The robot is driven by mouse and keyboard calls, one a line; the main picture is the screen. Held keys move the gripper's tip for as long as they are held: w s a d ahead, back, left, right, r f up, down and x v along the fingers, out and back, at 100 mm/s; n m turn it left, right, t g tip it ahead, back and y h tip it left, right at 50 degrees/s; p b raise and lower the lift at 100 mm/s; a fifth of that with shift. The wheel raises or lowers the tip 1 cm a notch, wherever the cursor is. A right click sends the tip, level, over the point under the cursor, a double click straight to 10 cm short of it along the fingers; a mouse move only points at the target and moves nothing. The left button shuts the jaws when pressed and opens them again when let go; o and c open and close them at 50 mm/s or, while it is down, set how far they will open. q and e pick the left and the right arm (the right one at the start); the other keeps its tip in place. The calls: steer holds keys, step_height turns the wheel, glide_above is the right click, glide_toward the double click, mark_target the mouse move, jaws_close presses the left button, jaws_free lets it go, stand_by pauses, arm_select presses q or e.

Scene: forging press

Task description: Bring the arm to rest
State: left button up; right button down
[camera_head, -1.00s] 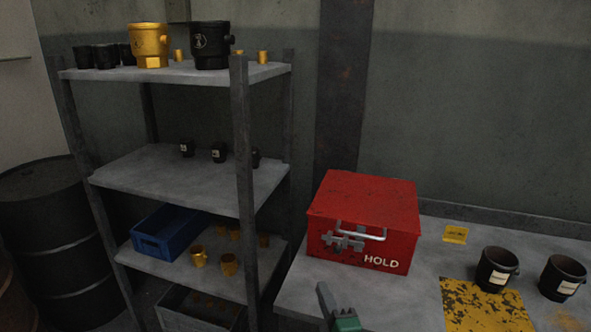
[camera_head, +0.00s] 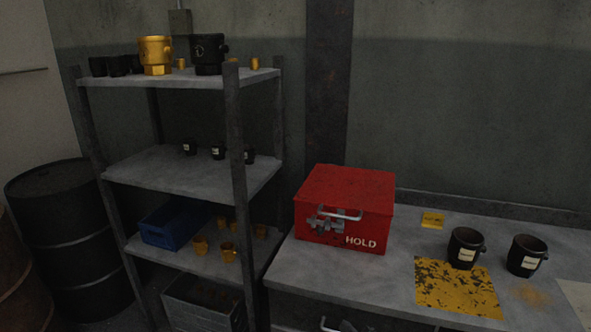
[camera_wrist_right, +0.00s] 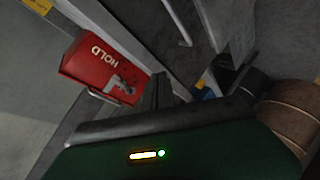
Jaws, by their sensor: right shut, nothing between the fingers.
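In the right wrist view, my green wrist housing with a lit indicator fills the bottom, and the dark shut fingers (camera_wrist_right: 158,90) point up past the red box (camera_wrist_right: 103,68). The gripper is apart from the box, whose lid is closed. My left gripper is not in view.
A metal shelf rack (camera_head: 190,177) holds cups and a blue crate (camera_head: 172,224). Two black mugs (camera_head: 465,248) (camera_head: 527,256) stand on the table (camera_head: 395,262), by a worn yellow patch (camera_head: 458,287). A black drum (camera_head: 70,240) stands at left.

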steer(key=s+d+f+m+g+h, duration=0.1)
steer(key=s+d+f+m+g, duration=0.1)
steer(key=s+f+m+g, duration=0.3)
steer(key=s+d+f+m+g, duration=0.1)
steer(key=s+d+m, duration=0.15)
steer(key=s, duration=0.45)
steer(key=s+d+f+m+g+h, duration=0.1)
steer(key=s+d+f+m+g, duration=0.1)
steer(key=s+m+g, duration=0.3)
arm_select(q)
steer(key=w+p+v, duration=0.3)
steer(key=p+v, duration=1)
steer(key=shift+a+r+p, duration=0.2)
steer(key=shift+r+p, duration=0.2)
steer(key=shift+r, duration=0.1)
arm_select(e)
steer(key=s+d+r, duration=0.1)
steer(key=s+r, duration=0.2)
steer(key=r, duration=1)
steer(key=shift+s, duration=0.3)
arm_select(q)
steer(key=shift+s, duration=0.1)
